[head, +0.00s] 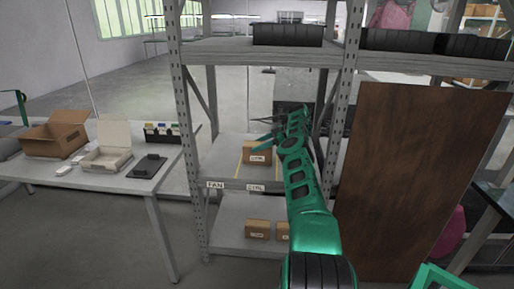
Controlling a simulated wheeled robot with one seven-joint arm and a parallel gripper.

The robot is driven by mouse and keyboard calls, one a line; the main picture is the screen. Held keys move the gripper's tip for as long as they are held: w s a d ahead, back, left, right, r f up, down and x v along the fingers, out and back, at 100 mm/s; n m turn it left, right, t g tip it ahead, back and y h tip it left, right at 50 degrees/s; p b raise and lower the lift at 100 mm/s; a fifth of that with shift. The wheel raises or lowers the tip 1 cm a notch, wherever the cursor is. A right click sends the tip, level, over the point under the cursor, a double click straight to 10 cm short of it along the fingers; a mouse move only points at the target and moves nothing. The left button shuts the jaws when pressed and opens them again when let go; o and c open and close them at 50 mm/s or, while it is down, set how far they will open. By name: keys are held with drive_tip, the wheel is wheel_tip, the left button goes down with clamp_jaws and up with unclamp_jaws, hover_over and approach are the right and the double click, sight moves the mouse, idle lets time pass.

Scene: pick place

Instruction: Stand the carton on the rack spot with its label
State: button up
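A brown carton (257,154) with a white label on its front stands upright on the middle shelf (222,158) of the grey rack. Yellow lines on the shelf run beside it, behind the shelf-edge tag CTRL (255,188). A second tag, FAN (215,184), is left of it, and the shelf behind that tag is bare. The carton's label print is too small to read surely. My green arm reaches into the rack from the right. My gripper (262,133) is just above the carton's top; its fingers are small and partly hidden, and contact is unclear.
Two cartons (258,229) sit on the lower shelf, one partly behind my arm. Black bins (288,34) stand on the top shelf. Rack posts flank my arm, and a brown board (415,180) stands at right. A white table (100,178) with boxes is at left.

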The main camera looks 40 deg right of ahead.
drive_tip(key=o, duration=0.4)
